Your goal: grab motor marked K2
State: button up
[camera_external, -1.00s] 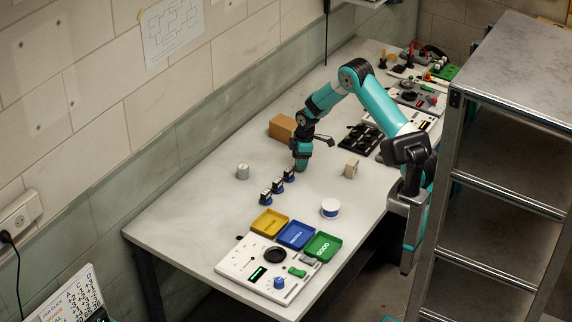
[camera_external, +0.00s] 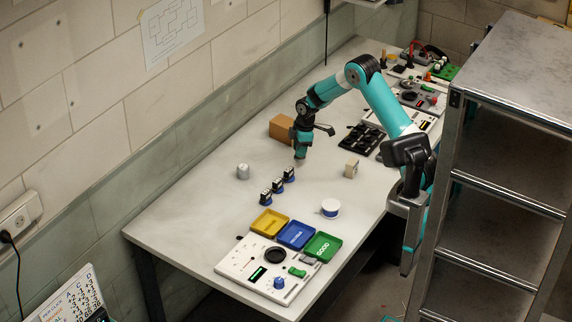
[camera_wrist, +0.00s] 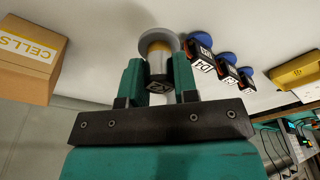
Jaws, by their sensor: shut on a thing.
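My gripper (camera_external: 299,154) is above the bench, beyond the row of small motors. In the wrist view its teal fingers (camera_wrist: 158,85) are shut on a motor (camera_wrist: 158,52) with a grey disc, a yellowish body and a dark end bearing a small label. I cannot read that label for sure. Three black motors with blue discs stand in a row: the nearest to the gripper (camera_external: 289,174), the middle one (camera_external: 277,186) and the farthest (camera_external: 265,197).
A cardboard box (camera_external: 282,128) marked CELLS stands behind the gripper. A metal cylinder (camera_external: 243,171), a tan block (camera_external: 351,168) and a white-blue spool (camera_external: 330,208) stand around. Yellow (camera_external: 269,222), blue (camera_external: 296,235) and green (camera_external: 322,247) trays lie in front by a control panel (camera_external: 245,266).

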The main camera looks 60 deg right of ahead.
notch_tip(320, 180, up, 16)
jog(key=b, duration=0.1)
jog(key=shift+f, duration=0.25)
